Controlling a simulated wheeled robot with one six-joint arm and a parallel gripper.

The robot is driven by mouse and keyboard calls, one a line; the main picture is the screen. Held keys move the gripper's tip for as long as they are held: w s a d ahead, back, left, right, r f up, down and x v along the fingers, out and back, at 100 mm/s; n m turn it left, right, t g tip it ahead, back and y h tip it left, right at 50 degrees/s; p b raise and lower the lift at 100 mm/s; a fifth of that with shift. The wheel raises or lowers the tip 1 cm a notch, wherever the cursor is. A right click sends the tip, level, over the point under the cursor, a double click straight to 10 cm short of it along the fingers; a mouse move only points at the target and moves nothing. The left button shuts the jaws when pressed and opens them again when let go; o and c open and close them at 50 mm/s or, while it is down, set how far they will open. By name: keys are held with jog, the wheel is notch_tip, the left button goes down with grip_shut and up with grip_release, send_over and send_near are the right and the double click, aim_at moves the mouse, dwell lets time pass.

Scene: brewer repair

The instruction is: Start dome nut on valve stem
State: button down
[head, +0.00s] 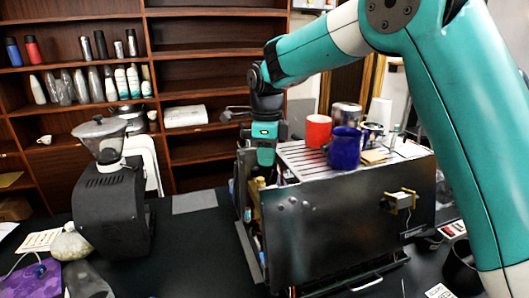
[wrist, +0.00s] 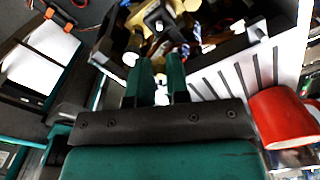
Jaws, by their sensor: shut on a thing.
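My gripper (head: 264,160) points down beside the left end of the espresso machine (head: 330,225), over its open side. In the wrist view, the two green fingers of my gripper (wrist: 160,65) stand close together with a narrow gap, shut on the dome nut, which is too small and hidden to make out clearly. Brass-coloured parts (head: 256,197) show inside the open side, just below the gripper. The fingertips point toward the machine's inner parts (wrist: 160,35). I cannot pick out the valve stem or tell whether the nut touches it.
A red mug (head: 318,131) and a blue pitcher (head: 345,148) stand on the machine's slatted top. The red mug (wrist: 284,118) is close to the right of my gripper in the wrist view.

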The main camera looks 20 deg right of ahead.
notch_tip(320, 180, down, 4)
jog(key=b, duration=0.3)
jog(key=shift+f+b, duration=0.25)
jog(key=shift+b, duration=0.1)
jog(key=shift+f, duration=0.6)
jog(key=shift+a+p, duration=0.1)
jog(key=shift+p, duration=0.2)
dwell(0.3)
jog(key=shift+f, duration=1)
dwell(2.4)
jog(key=shift+m, duration=0.8)
jog(key=m, duration=0.3)
jog(key=shift+f+p, duration=0.1)
jog(key=shift+p, duration=0.25)
jog(key=c, duration=0.6)
grip_release()
